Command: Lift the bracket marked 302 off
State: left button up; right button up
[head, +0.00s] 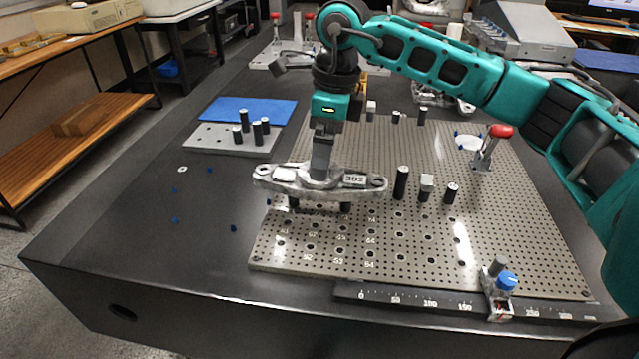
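The grey cast bracket (283,176) has a white label that appears to read 302 near its right end. It lies level over the left part of the perforated plate (480,225), with short dark posts under it. Whether it touches those posts cannot be told. My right gripper (321,176) comes down from above onto the bracket's raised middle. Its fingers appear shut on that middle part; the fingertips are partly hidden by the bracket. My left gripper is not in view.
Black posts and a grey block (427,187) stand just right of the bracket. A red-handled clamp (490,147) stands at the plate's right. A scale rail with a blue-knobbed stop (507,281) runs along the front. A small plate with black pins (215,138) and a blue mat (235,108) lie left.

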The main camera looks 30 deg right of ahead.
jog(key=f, duration=0.2)
jog(key=f+b, duration=0.1)
jog(key=w+f, duration=0.1)
jog(key=f, duration=0.1)
jog(key=shift+a+f+b, duration=0.25)
jog(key=shift+f+b, duration=0.05)
jog(key=c, duration=1.2)
jog(key=shift+r, duration=0.1)
jog(key=shift+c, duration=0.7)
jog(key=shift+r, duration=0.1)
